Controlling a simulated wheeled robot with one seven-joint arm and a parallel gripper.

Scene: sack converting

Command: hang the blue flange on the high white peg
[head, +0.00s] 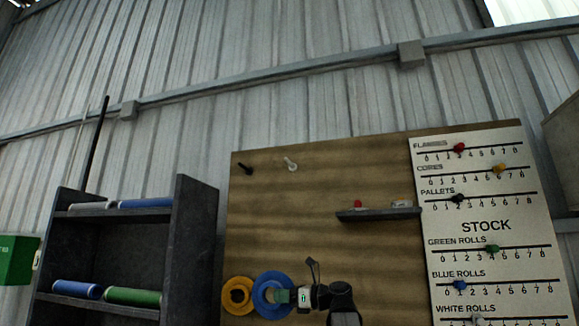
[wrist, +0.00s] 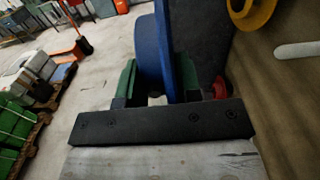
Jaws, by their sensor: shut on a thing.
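The blue flange (head: 262,303) is a thick blue disc, held in front of the lower left part of the wooden board. My gripper (head: 284,296) is shut on it; in the wrist view the green finger pads of my gripper (wrist: 155,92) are on either side of the blue flange (wrist: 148,55), which stands on edge. The high white peg (head: 291,164) sticks out bare near the board's top, well above the flange. A white peg also shows in the wrist view (wrist: 297,50); I cannot tell if it is the same one.
A black peg (head: 247,169) is left of the high white peg. A yellow flange (head: 231,284) is at the board's lower left, close beside the blue one. A small dark shelf (head: 378,214) juts out at right. A grey rack (head: 195,240) with rolls stands left. The upper board is otherwise clear.

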